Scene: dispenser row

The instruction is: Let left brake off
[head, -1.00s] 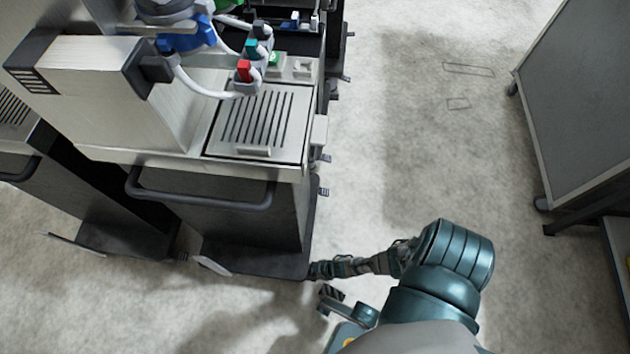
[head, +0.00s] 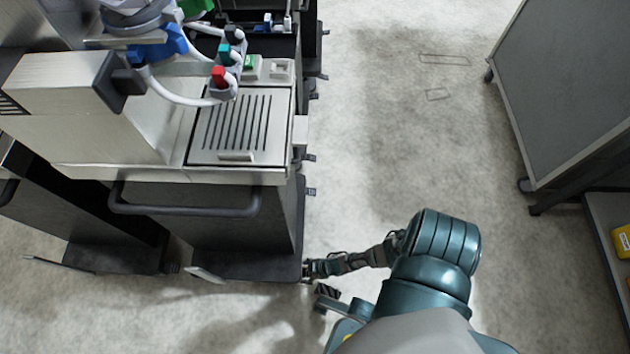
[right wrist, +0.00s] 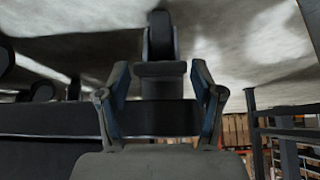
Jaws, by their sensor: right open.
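The dispenser cart (head: 235,225) stands at left in the head view, with a dark handle bar (head: 185,208) across its front. A pale pedal-like tab (head: 205,274) sticks out low at its front left corner; I take it for the left brake. My right gripper (head: 308,268) is low at the cart's front right corner, away from that tab. In the right wrist view its fingers (right wrist: 161,68) are spread, with a dark caster wheel (right wrist: 163,35) showing between and beyond them. Whether they touch anything I cannot tell. My left gripper is not in view.
A neighbouring cart (head: 100,225) stands close on the left, with its own low tab (head: 60,263). A grey wheeled panel cart (head: 570,90) stands at right, and a yellow item (head: 622,241) lies on a shelf by the right edge. The floor between is clear.

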